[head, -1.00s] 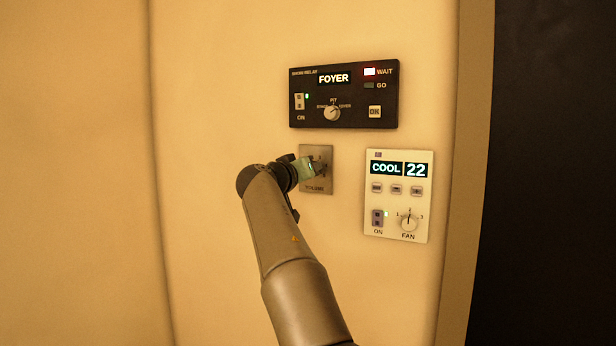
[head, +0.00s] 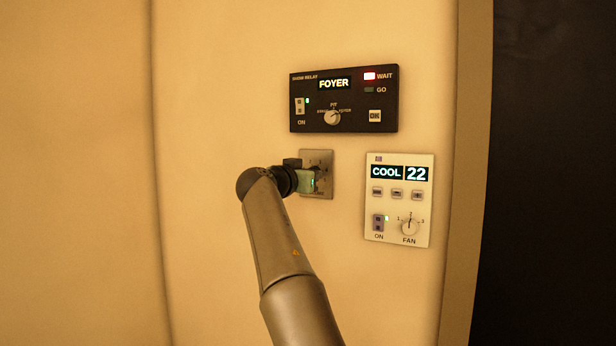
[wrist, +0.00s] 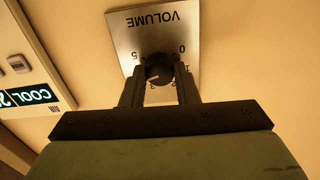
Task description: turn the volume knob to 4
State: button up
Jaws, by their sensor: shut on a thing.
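The volume plate is a metal square on the wall below the dark relay panel (head: 317,158). In the wrist view the plate (wrist: 120,30) appears upside down, with VOLUME at the top and numbers around the dark round knob (wrist: 158,68). My gripper (wrist: 160,88) is shut on the knob, one finger on each side. A pale mark on the knob points toward the lower left, near the 3 and the spot where 4 would sit. The 4 is hidden by a finger. In the head view my gripper (head: 313,180) covers most of the knob.
The dark relay panel (head: 343,113) reads FOYER, with a lit WAIT lamp, close above the plate. A white COOL 22 panel (head: 390,216) with a fan knob is at lower right. The wall to the left is bare.

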jog(key=o, duration=1)
jog(key=shift+c, duration=0.2)
jog(key=b+v, duration=0.6)
jog(key=v, duration=1.1)
jog(key=shift+s+b, duration=0.15)
jog(key=shift+b, duration=0.2)
